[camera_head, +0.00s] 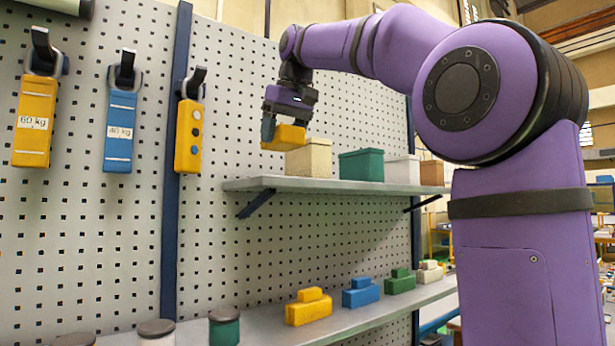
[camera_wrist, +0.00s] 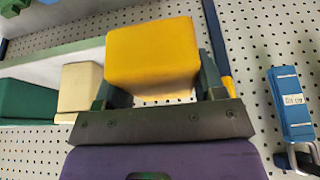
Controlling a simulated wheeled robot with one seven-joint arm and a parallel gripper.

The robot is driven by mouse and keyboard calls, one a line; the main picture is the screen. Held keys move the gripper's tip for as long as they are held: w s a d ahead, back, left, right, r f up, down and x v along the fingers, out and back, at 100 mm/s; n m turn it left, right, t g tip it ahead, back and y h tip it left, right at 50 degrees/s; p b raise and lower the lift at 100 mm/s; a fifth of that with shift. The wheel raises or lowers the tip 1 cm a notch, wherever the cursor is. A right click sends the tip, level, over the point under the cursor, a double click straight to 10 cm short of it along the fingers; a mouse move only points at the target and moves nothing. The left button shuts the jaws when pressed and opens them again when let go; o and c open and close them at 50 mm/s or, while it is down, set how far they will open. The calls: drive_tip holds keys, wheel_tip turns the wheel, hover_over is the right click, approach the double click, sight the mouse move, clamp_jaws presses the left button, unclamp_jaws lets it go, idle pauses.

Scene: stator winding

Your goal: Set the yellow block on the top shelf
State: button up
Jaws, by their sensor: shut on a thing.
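The yellow block (camera_head: 284,137) is held in my gripper (camera_head: 286,122), above the left part of the top shelf (camera_head: 250,185). In the wrist view the yellow block (camera_wrist: 152,52) sits between the two dark fingers of my gripper (camera_wrist: 155,92), which are shut on its sides. In the head view the block overlaps the cream box behind it. A gap shows between the block and the shelf surface, so the block appears to be in the air.
On the top shelf stand a cream box (camera_head: 309,158), a green box (camera_head: 361,165) and a white box (camera_head: 403,170). The shelf's left end is clear. Below, a lower shelf (camera_head: 260,335) bears small stepped blocks and lidded jars. Tools hang on the pegboard (camera_head: 95,225) at left.

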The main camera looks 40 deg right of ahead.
drive_tip(key=w+d, duration=0.1)
drive_tip(key=w, duration=0.3)
drive_tip(key=w+d+f, duration=0.1)
drive_tip(key=w+d, duration=0.1)
drive_tip(key=w, duration=0.2)
drive_tip(key=w+d, duration=0.1)
drive_tip(key=w, duration=0.3)
drive_tip(key=shift+w+d+f, duration=0.15)
drive_tip(key=shift+w+d, duration=0.15)
drive_tip(key=shift+d, duration=0.05)
drive_tip(key=shift+w+d+f, duration=0.1)
drive_tip(key=shift+w, duration=0.05)
drive_tip(key=shift+f, duration=1.7)
drive_tip(key=shift+f, duration=0.1)
drive_tip(key=o, duration=1.1)
